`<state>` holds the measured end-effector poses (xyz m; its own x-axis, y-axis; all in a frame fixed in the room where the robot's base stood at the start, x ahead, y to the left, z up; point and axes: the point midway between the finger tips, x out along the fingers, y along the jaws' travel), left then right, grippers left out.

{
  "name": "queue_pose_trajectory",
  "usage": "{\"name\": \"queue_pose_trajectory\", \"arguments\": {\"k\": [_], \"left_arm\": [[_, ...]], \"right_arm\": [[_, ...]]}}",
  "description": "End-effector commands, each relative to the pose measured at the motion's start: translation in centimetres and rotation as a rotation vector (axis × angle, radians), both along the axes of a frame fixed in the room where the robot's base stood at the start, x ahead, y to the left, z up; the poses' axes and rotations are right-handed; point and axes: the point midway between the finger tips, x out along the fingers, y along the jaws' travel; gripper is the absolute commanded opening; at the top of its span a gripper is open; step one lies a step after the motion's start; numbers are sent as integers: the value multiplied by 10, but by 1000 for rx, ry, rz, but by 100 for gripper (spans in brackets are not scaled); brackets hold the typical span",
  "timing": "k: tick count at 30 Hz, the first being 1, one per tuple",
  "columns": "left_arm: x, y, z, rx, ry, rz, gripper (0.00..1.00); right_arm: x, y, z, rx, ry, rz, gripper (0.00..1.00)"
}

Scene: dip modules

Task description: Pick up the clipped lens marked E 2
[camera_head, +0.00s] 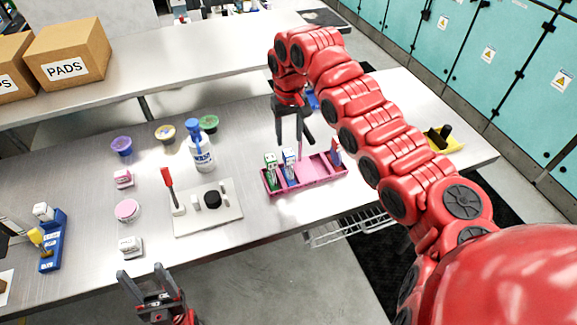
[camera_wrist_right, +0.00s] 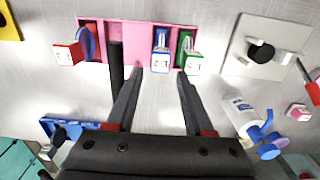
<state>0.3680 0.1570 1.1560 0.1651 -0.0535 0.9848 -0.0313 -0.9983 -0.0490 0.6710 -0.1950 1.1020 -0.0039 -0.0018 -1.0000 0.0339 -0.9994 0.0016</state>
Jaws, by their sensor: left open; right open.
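A pink tray (camera_head: 318,180) on the table holds upright clipped pieces: a green one (camera_head: 270,170), a blue one (camera_head: 290,166) and a red-and-blue one (camera_head: 336,152). The marks on them are too small to read, so I cannot tell which is E 2. My right gripper (camera_head: 292,142) is open and empty above the tray. In the right wrist view its fingers (camera_wrist_right: 160,75) point at the tray, with the blue piece (camera_wrist_right: 160,50) between the tips and the green piece (camera_wrist_right: 191,54) just right of them. My left gripper (camera_head: 147,278) is open and empty at the front edge.
A white plate (camera_head: 229,215) with a black knob lies left of the tray. A white-and-blue bottle (camera_head: 202,152) stands behind the plate. Several small cups, blocks and a blue holder (camera_head: 53,246) are further left. A yellow holder (camera_head: 443,139) is at the right.

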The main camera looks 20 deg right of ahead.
Motion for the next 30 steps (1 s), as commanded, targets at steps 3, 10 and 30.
{"name": "queue_pose_trajectory", "arguments": {"k": [3,10,30], "left_arm": [[0,0,16,0,0,0,59],[0,0,32,0,0,0,59],[0,0,64,0,0,0,59]], "right_arm": [[-2,-1,-19,1,7,-2,52],[0,1,-58,2,0,0,52],[2,1,-123,1,-5,1,52]]}}
